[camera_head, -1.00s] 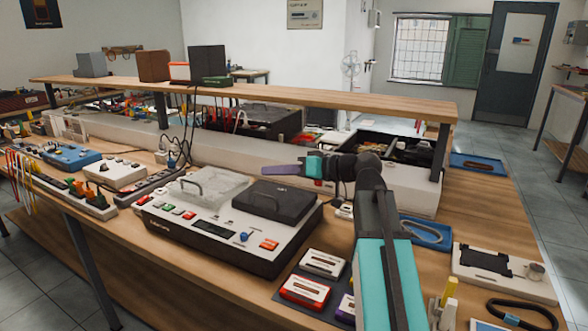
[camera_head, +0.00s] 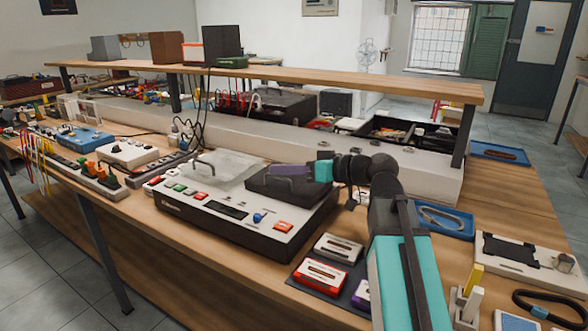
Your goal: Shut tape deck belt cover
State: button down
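The tape deck (camera_head: 175,208) is a white-topped, dark-sided box on the bench, with coloured buttons and a blue knob along its front. Its clear cover (camera_head: 228,167) with a handle is at the left. Its black cover (camera_head: 285,190) is at the right rear. I cannot tell which is the belt cover, nor whether either is fully shut. My gripper (camera_head: 290,170), with purple fingers, points left and overlaps the black cover's upper part in the picture. Contact is unclear. The fingers appear edge-on, so their opening is hidden.
Cassettes (camera_head: 320,275) lie on a dark mat just in front of the deck. A blue tray (camera_head: 443,220) and a white panel (camera_head: 510,252) are at the right. A raised wooden shelf (camera_head: 330,82) runs behind. Black cables (camera_head: 200,110) hang behind the deck.

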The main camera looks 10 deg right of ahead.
jog(key=shift+s+a+f, duration=0.1)
jog(key=shift+f, duration=0.05)
jog(key=shift+s, duration=0.1)
notch_tip(320, 180, up, 2)
jog(key=p, duration=0.1)
send_over(313, 196)
jog(key=shift+s+d+r, duration=0.25)
jog(key=shift+s+d, duration=0.2)
jog(key=shift+d, duration=0.05)
